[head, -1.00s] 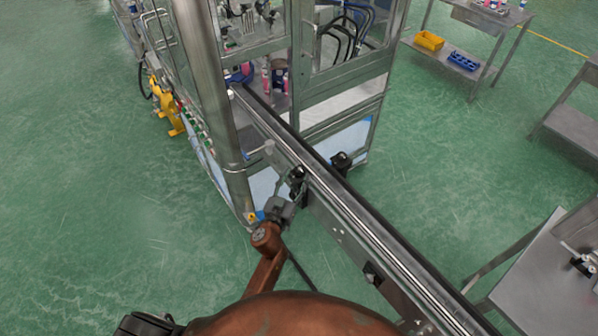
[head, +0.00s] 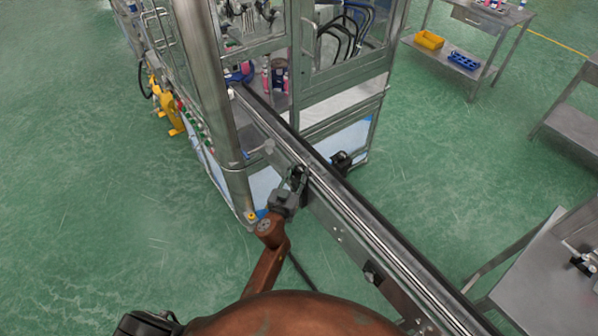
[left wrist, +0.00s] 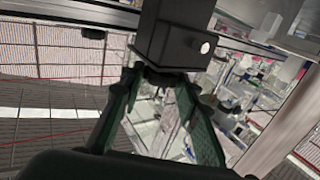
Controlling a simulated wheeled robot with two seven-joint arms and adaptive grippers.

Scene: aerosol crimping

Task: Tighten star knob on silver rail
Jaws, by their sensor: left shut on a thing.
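The silver rail (head: 362,220) runs diagonally from the machine cabinet down to the bottom right in the head view. My left gripper (head: 298,176) is at the near side of the rail, at a black clamp block. In the left wrist view the dark block (left wrist: 176,36) fills the top middle. My left gripper (left wrist: 160,76) has its fingertips closed around a small dark knob just under that block. The knob is mostly hidden by the fingers, so its star shape cannot be made out. My right gripper is not in view.
Another black fitting (head: 341,161) sits on the rail's far side, and one more (head: 373,272) lower on the near side. A steel table (head: 555,275) is at the right. Green floor is clear at left.

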